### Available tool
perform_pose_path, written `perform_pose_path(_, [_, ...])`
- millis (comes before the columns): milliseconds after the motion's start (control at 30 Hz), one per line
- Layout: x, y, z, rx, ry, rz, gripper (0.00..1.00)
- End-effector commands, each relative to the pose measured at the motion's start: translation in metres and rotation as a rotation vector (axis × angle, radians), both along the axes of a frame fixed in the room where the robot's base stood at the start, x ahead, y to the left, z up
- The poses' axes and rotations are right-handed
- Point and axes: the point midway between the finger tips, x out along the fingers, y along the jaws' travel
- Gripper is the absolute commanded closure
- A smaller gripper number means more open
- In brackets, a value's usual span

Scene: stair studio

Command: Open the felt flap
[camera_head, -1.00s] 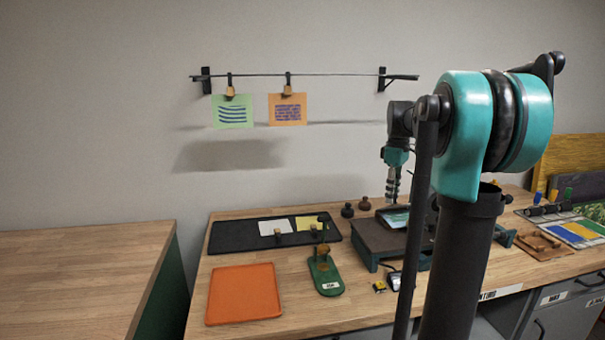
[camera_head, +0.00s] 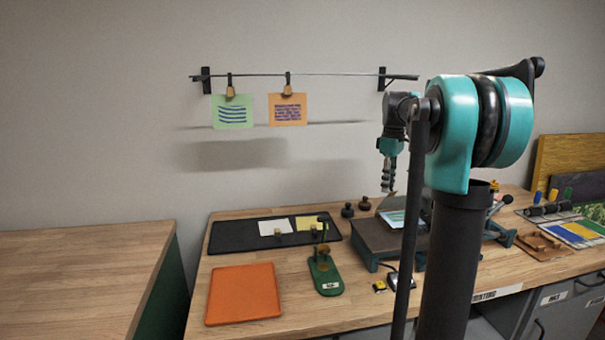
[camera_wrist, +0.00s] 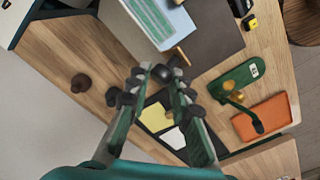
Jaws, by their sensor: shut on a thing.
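The press (camera_head: 390,240) stands on the bench with a dark flat bed, partly hidden behind my arm. A printed blue-and-white sheet (camera_head: 393,218) lies on it, with a grey flap-like piece (camera_head: 392,203) raised at its back, seemingly the felt flap. My gripper (camera_head: 388,190) points down just above that raised piece. In the wrist view my gripper (camera_wrist: 162,78) has a small dark piece between its fingertips, and the sheet (camera_wrist: 152,18) shows above them. The exact grip on the flap is too small to see.
A green stamp tool (camera_head: 325,275) and an orange tray (camera_head: 243,294) stand left of the press. A black mat (camera_head: 225,236) holds white and yellow cards. Two cards hang from a wall rail (camera_head: 335,75).

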Motion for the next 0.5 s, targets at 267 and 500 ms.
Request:
perform_pose_path(267, [0.012,0.002,0.005,-0.001,-0.001,0.0,0.91])
perform_pose_path(500, [0.02,0.004,0.007,-0.001,-0.001,0.0,0.91])
